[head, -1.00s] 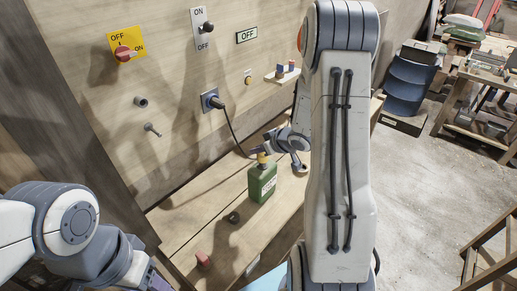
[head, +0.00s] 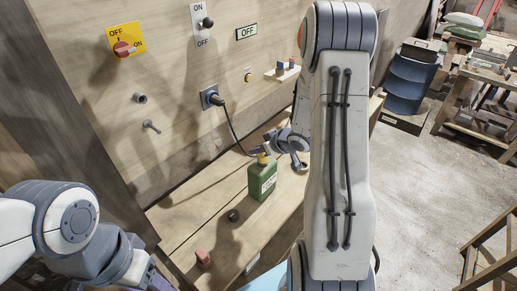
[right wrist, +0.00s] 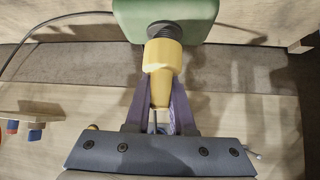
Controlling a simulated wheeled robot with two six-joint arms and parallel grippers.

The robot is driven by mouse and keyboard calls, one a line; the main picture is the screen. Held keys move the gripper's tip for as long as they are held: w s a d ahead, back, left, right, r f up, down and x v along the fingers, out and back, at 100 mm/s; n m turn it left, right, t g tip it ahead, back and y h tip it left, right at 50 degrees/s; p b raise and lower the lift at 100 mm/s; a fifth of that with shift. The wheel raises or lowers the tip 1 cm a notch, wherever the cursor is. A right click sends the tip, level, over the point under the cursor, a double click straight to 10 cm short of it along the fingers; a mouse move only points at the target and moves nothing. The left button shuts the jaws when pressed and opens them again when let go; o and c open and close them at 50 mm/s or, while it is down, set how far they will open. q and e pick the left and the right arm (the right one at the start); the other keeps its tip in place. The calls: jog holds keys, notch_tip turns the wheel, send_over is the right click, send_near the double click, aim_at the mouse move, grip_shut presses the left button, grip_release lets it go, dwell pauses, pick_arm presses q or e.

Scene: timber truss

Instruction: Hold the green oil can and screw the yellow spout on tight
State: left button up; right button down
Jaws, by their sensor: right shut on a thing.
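The green oil can (head: 262,182) stands upright on the wooden bench, with a pale label on its front. The yellow spout (head: 263,160) is at its top. In the right wrist view the spout (right wrist: 162,56) lines up with the can (right wrist: 165,14), and a dark threaded neck (right wrist: 161,30) shows between them. My right gripper (right wrist: 160,104) is shut on the spout's narrow part; it reaches over the can from behind in the head view (head: 265,151). No gripper is on the can's body. My left gripper (head: 150,277) is mostly cut off at the bottom edge, apart from the can.
A dark round knob (head: 233,216) and a red part (head: 203,258) are on the bench before the can. A black cable (head: 235,128) hangs from a wall plug behind it. A small shelf (head: 283,73) and switches are on the wall. My right arm hides the bench's right side.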

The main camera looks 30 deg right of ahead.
jog(key=shift+f+b, duration=0.3)
jog(key=shift+f, duration=0.15)
jog(key=c, duration=0.7)
grip_release()
jog(key=shift+r, duration=0.1)
jog(key=v, duration=1)
jog(key=a+f+n+g+h+b, duration=0.1)
jog(key=a+n+g+h+b, duration=0.3)
jog(key=a, duration=1)
jog(key=s+a+f+g+y+b, duration=0.1)
jog(key=s+a, duration=0.4)
jog(key=s, duration=0.2)
jog(key=s+a+f+g+y+b, duration=0.1)
jog(key=s+a+g+b, duration=0.1)
jog(key=s+a, duration=0.3)
jog(key=s+a+f+n+g+y+b, duration=0.1)
jog(key=s+a+g, duration=0.1)
jog(key=s+a, duration=0.4)
jog(key=shift+s+a+b, duration=0.15)
jog(key=shift+s+b, duration=0.15)
jog(key=shift+s, duration=2.25)
